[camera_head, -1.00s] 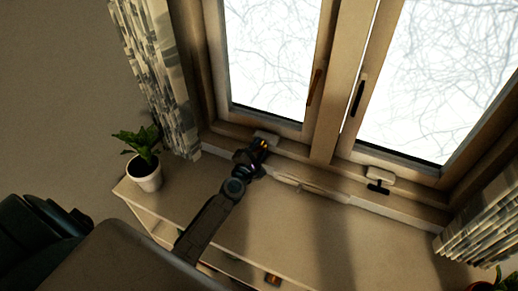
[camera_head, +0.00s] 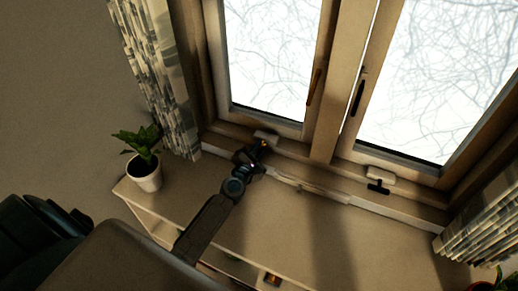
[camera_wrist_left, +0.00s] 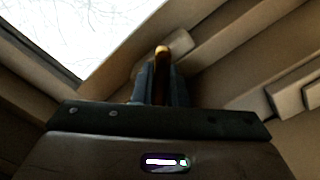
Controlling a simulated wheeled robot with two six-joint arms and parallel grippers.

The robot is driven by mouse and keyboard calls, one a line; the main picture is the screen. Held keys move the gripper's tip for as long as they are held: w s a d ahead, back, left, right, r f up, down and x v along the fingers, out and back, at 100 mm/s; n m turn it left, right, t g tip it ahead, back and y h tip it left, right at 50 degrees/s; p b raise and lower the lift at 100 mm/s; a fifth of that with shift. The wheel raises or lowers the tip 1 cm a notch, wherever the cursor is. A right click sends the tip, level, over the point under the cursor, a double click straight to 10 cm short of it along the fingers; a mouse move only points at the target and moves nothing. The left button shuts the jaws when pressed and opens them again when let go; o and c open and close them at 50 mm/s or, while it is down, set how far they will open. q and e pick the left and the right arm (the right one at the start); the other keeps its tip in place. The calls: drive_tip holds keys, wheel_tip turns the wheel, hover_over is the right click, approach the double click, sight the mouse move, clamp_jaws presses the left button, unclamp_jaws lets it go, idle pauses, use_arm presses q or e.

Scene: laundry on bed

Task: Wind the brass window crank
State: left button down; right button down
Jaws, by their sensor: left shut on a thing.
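The brass window crank (camera_wrist_left: 162,52) shows in the left wrist view as a golden piece between the two fingers. My left gripper (camera_wrist_left: 161,85) is shut on it, at the sill below the left window pane. In the head view my left gripper (camera_head: 260,148) hides most of the crank, and only a small golden spot shows at its tip. The crank's pale mount (camera_head: 266,136) is just behind the fingers on the window frame. My right gripper is not in view.
A second, dark crank (camera_head: 378,186) sits below the right window. A potted plant (camera_head: 146,176) stands at the shelf's left end. Patterned curtains (camera_head: 165,85) hang at the left, with more at the lower right. The shelf top (camera_head: 310,235) is largely clear.

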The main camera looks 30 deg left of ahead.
use_arm(q)
drive_tip(key=n, duration=0.7)
drive_tip(key=shift+f, duration=0.1)
drive_tip(key=n+b, duration=0.1)
drive_tip(key=n, duration=0.5)
drive_tip(key=shift+d+n, duration=0.1)
drive_tip(key=shift+n, duration=0.2)
drive_tip(key=n, duration=0.3)
drive_tip(key=shift+n, duration=0.3)
drive_tip(key=n, duration=0.2)
drive_tip(key=shift+n+b, duration=0.35)
drive_tip(key=shift+n, duration=0.05)
drive_tip(key=n, duration=0.2)
drive_tip(key=shift+n, duration=0.3)
drive_tip(key=shift+n+b, duration=0.45)
drive_tip(key=shift+n, duration=1.45)
drive_tip(key=c, duration=1.4)
unclamp_jaws()
drive_tip(key=shift+c, duration=0.2)
